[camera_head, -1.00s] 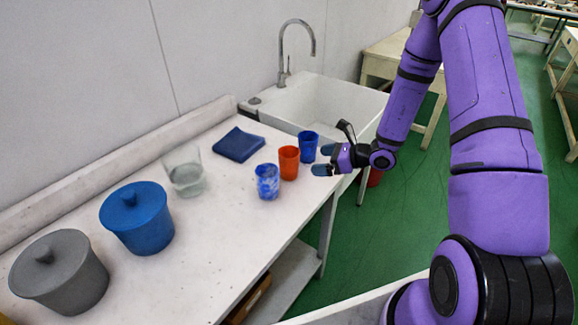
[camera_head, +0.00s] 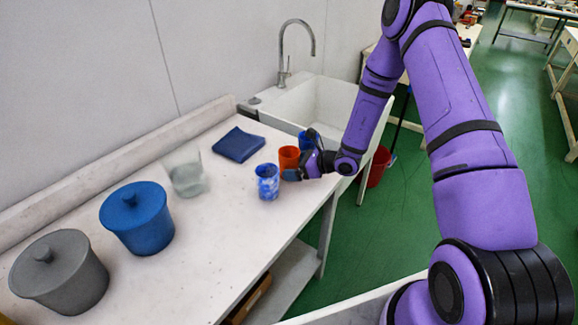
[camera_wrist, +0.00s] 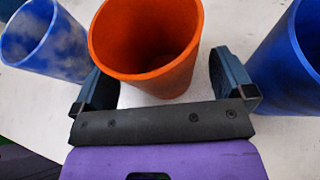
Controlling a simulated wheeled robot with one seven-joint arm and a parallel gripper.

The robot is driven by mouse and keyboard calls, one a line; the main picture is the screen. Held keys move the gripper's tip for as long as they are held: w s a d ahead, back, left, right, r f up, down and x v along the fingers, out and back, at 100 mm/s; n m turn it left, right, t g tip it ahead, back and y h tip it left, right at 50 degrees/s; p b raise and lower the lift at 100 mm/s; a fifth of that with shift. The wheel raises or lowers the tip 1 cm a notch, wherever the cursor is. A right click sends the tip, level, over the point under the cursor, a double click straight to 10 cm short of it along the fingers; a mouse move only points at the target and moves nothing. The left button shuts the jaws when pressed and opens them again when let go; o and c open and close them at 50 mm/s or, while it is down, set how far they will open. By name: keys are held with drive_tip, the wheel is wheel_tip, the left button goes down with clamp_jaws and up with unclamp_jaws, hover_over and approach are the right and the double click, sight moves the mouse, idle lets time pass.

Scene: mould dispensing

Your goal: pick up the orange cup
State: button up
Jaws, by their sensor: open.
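The orange cup (camera_head: 289,158) stands upright on the white table, between a blue-and-white marbled cup and a plain blue cup. My gripper (camera_head: 300,166) is at its near side, low over the table, and hides part of it. In the wrist view the orange cup (camera_wrist: 146,50) is at the top centre, its open mouth towards the camera. My gripper (camera_wrist: 166,82) is open there, with one dark finger on each side of the cup's near part. The fingers appear apart from its wall.
The marbled cup (camera_head: 267,182) is close on the left, also in the wrist view (camera_wrist: 45,42). The blue cup (camera_head: 305,140) is close on the right, largely hidden. A clear glass (camera_head: 185,172), blue cloth (camera_head: 238,144), blue pot (camera_head: 137,220) and grey pot (camera_head: 60,272) stand further left.

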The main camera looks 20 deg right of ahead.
drive_tip(key=shift+w+a+f, duration=0.1)
drive_tip(key=shift+w+a, duration=0.05)
drive_tip(key=shift+a, duration=0.05)
drive_tip(key=c, duration=1.1)
